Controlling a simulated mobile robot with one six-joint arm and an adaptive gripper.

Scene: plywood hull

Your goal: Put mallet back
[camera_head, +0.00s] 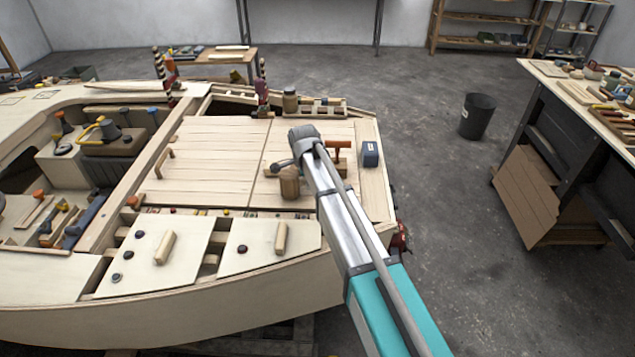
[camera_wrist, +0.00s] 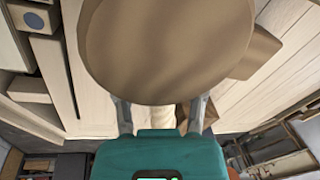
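The mallet appears as a brown wooden head (camera_head: 290,182) beside the end of my arm, low over the plank deck. Its round brown face fills the upper middle of the wrist view (camera_wrist: 168,50). My gripper (camera_wrist: 160,112) has its two fingers on either side below that face. The head covers the fingertips, so whether they touch or grasp the mallet is hidden.
Pale hatch panels (camera_head: 160,250) with handles lie at the front. A workbench (camera_head: 560,90) with tools stands at right, a black bin (camera_head: 477,116) on open floor.

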